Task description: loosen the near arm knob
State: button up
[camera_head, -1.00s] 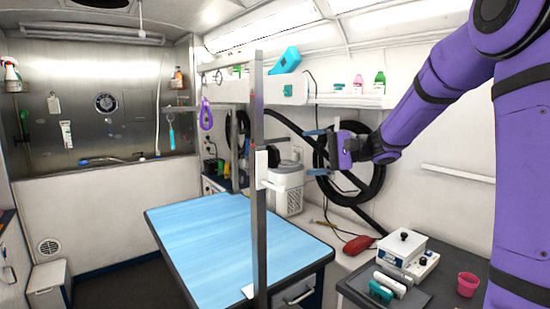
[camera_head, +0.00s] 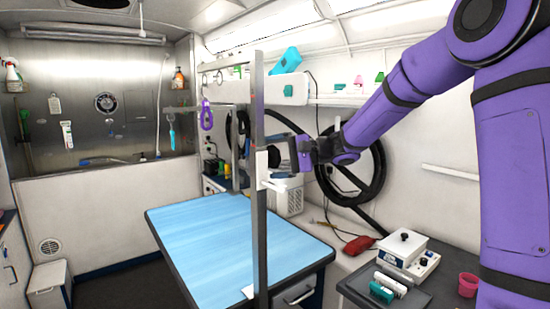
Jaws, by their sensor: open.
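The near grooming-arm post (camera_head: 259,220) stands upright at the near edge of the blue-topped table (camera_head: 205,235). A white clamp bracket (camera_head: 262,168) sits partway up it. A small dark shape (camera_head: 274,157) beside the bracket, on its right, may be the near arm knob; it is too small to be sure. My gripper (camera_head: 277,157) comes in from the right with its jaws open, one finger above the other, close to the right side of the bracket. Whether the fingers surround or touch the knob I cannot tell.
A coiled black hose (camera_head: 350,175) hangs on the wall behind my arm. A shelf with bottles runs above. The blue tabletop is clear.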

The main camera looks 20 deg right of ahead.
jog(key=shift+a, duration=0.15)
jog(key=c, duration=0.9)
jog(key=n+y, duration=0.1)
jog(key=n+t+y, duration=0.1)
jog(key=n, duration=0.1)
jog(key=shift+f+t+y, duration=0.2)
jog(key=shift+t+y, duration=0.1)
jog(key=shift+w+n+y, duration=0.1)
jog(key=shift+n+y, duration=1.7)
jog(key=shift+n, duration=0.3)
jog(key=o, duration=0.9)
